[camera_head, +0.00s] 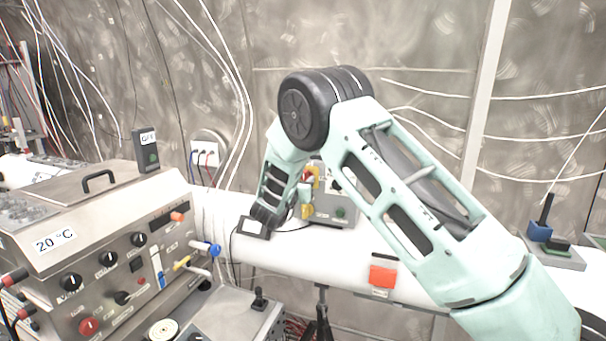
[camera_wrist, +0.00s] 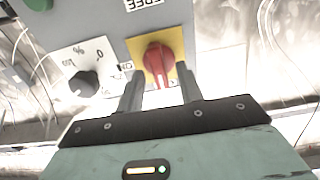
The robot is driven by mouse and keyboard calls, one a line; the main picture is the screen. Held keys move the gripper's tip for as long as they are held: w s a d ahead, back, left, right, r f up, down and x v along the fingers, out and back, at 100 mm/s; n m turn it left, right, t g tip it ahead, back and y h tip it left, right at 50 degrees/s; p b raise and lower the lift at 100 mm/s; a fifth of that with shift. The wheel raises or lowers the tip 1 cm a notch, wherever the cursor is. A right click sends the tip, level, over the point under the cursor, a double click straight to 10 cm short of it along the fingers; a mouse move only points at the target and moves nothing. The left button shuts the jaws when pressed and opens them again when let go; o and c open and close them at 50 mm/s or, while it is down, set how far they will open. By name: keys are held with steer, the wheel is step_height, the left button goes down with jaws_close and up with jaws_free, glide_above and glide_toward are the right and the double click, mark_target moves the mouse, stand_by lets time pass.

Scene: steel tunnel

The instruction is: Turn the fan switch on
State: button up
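A red rotary knob (camera_wrist: 158,62) on a yellow plate (camera_wrist: 185,55) sits on the front of a grey control box (camera_wrist: 88,20). An "ON" label (camera_wrist: 125,67) is beside the plate. In the wrist view my gripper (camera_wrist: 159,72) is open, its two fingers on either side of the knob's lower part. I cannot tell whether they touch it. In the head view the grey box (camera_head: 340,212) stands on the white pipe, partly hidden behind my arm. The red knob (camera_head: 309,176) is only partly visible there, and the fingers are hard to make out.
A black dial (camera_wrist: 83,83) on a white scale is left of the knob in the wrist view. The box rests on a large white pipe (camera_head: 270,255). Cables hang along the wall.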

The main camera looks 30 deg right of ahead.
steer(key=shift+w+d, duration=0.3)
steer(key=shift+d, duration=0.15)
jaws_close()
